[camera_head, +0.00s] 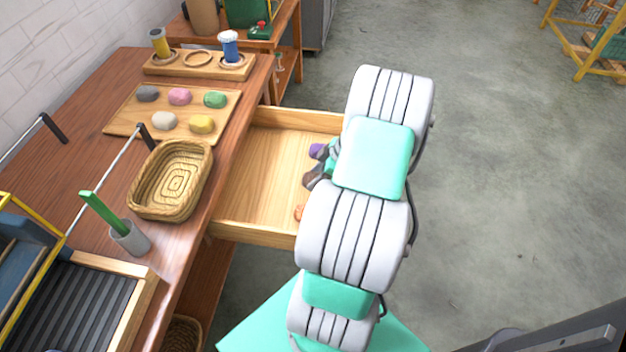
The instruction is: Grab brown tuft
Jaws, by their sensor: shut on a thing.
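An open wooden drawer (262,180) sticks out from the right side of the workbench. A brown tuft (313,175) shows in its right part, partly hidden by my arm. My gripper (318,172) reaches down into the drawer from the right and is shut on the brown tuft. Only a little of the grey jaws shows; my white and teal arm hides the rest. A purple tuft (317,151) lies just behind it and an orange tuft (299,212) nearer the drawer's front edge.
On the bench, a board (125,118) bears several coloured tufts. A woven basket (172,180) stands near the drawer, with a grey cup (130,238) holding a green stick below it. The left part of the drawer is empty. Grey floor lies open at right.

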